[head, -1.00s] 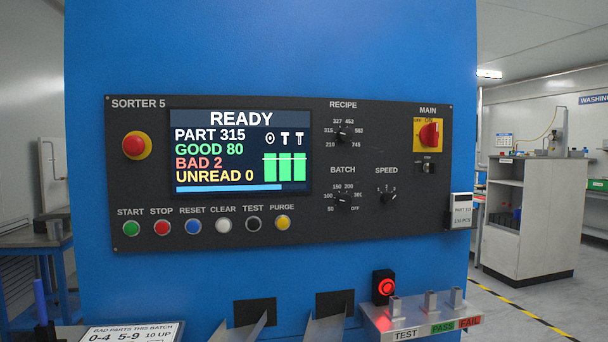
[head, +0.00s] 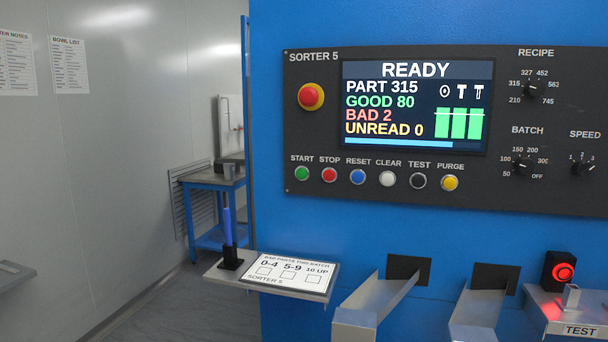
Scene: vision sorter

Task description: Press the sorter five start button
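The green start button (head: 302,174) sits at the left end of the button row on the dark Sorter 5 panel (head: 310,135), under the label START. To its right are the red stop button (head: 329,175), the blue reset button (head: 358,177), and the clear, test and purge buttons. The screen (head: 417,106) reads READY, part 315, good 80, bad 2, unread 0. A red emergency stop (head: 311,96) on a yellow base sits above the start button. Neither of my grippers shows in the head view.
Below the panel, a shelf (head: 217,272) holds a blue pen in a black stand and a bad-parts card (head: 290,275). Two metal chutes (head: 375,303) stick out right of it. Nothing stands before the start button.

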